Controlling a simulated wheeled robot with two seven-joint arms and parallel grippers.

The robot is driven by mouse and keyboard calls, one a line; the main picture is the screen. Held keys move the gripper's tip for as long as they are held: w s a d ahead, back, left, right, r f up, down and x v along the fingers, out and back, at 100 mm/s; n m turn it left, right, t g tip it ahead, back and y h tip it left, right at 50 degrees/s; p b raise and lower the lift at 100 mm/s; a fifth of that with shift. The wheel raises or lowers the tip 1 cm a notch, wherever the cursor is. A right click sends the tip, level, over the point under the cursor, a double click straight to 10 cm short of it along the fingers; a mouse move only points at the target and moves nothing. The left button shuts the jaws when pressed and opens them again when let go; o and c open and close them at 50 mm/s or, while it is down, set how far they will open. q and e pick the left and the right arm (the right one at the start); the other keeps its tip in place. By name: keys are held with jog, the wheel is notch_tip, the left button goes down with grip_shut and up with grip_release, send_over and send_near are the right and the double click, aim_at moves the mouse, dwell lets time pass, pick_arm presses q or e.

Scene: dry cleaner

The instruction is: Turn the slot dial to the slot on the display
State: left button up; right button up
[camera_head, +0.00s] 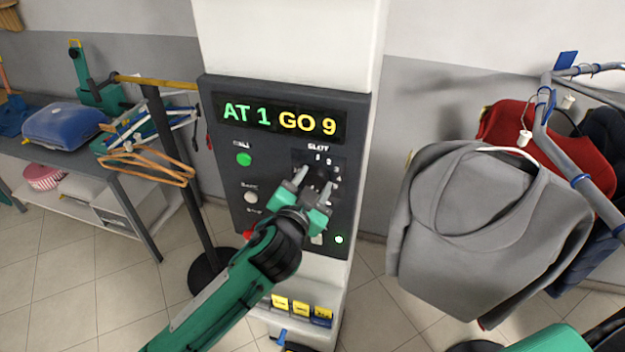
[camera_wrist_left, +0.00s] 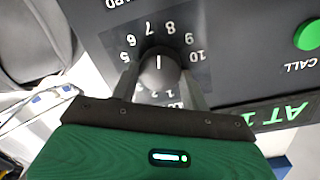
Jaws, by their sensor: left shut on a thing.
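The display (camera_head: 280,119) on the dark control panel reads "AT 1 GO 9", with "AT 1" in green and "GO 9" in yellow. The slot dial (camera_wrist_left: 159,70) is a round dark knob ringed by white numbers, on the panel's right side under "SLOT". My left gripper (camera_head: 313,184) is shut on the dial, one finger on each side. In the left wrist view the dial's white mark lies toward the picture's top, roughly between 7 and 8. The fingers hide some numbers. My right gripper is not in view.
A green call button (camera_head: 243,159), a pale knob (camera_head: 250,197) and a red button (camera_head: 249,235) line the panel's left side. A small green light (camera_head: 339,239) glows at lower right. A grey sweater (camera_head: 485,225) hangs at right; a table (camera_head: 70,152) stands at left.

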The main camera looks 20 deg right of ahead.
pick_arm(q)
jog(key=m+p, duration=0.1)
jog(key=m, duration=0.3)
jog(key=shift+s, duration=0.1)
jog(key=shift+d+f+m+y+p, duration=0.15)
jog(key=shift+m+y+p, duration=0.35)
jog(key=shift+m, duration=1.4)
jog(key=o, duration=1)
jog(key=shift+s+a+b, duration=0.3)
jog(key=shift+s+a, duration=0.05)
jog(key=shift+s, duration=0.2)
jog(key=shift+b+v, duration=2.45)
jog(key=shift+v, duration=3.85)
